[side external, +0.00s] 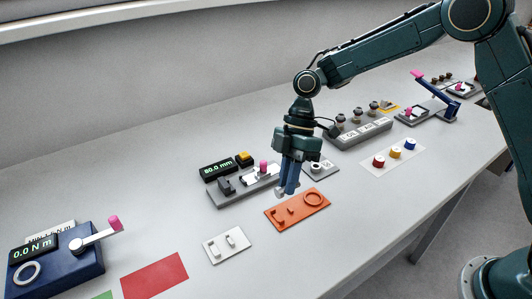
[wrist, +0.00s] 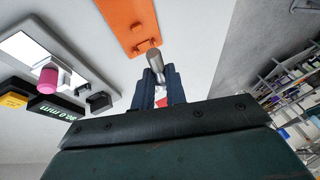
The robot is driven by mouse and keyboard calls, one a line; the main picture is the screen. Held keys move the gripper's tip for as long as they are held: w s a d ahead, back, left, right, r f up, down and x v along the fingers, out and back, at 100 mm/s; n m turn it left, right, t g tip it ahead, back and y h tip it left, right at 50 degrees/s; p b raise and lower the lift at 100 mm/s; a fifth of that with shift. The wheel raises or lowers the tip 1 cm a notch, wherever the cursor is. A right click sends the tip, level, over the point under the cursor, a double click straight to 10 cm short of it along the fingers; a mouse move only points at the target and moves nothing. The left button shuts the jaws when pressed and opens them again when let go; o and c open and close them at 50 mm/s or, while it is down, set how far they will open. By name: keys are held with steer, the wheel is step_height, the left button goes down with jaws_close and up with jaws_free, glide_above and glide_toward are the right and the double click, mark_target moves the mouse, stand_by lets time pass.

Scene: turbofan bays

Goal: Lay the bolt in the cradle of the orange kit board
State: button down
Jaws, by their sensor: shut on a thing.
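The orange kit board (side external: 299,213) lies flat on the bench, with small raised cradle posts (side external: 279,215) on its left half and a ring (side external: 313,198) on its right half. My gripper (side external: 288,189) points down over the board's back edge. It is shut on the bolt (wrist: 155,62), a grey metal cylinder that sticks out past the fingertips in the wrist view. In the side view the bolt (side external: 280,191) is a small pale shape at the fingertips, apart from the cradle posts. The board also shows at the top of the wrist view (wrist: 122,12).
A grey gauge fixture (side external: 228,193) with a pink knob and a display reading 80.0 mm stands behind the board. A white plate (side external: 226,246) with two small posts lies to the left. A navy torque tester (side external: 70,270) stands far left. Coloured caps (side external: 395,152) stand right.

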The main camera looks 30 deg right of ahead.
steer(key=shift+f, duration=2.85)
steer(key=shift+f, duration=0.55)
steer(key=c, duration=1.3)
jaws_free()
steer(key=shift+c, duration=0.2)
steer(key=shift+o, duration=0.7)
steer(key=shift+w, duration=0.1)
steer(key=shift+c, duration=0.2)
steer(key=shift+o, duration=0.9)
steer(key=shift+r, duration=3.5)
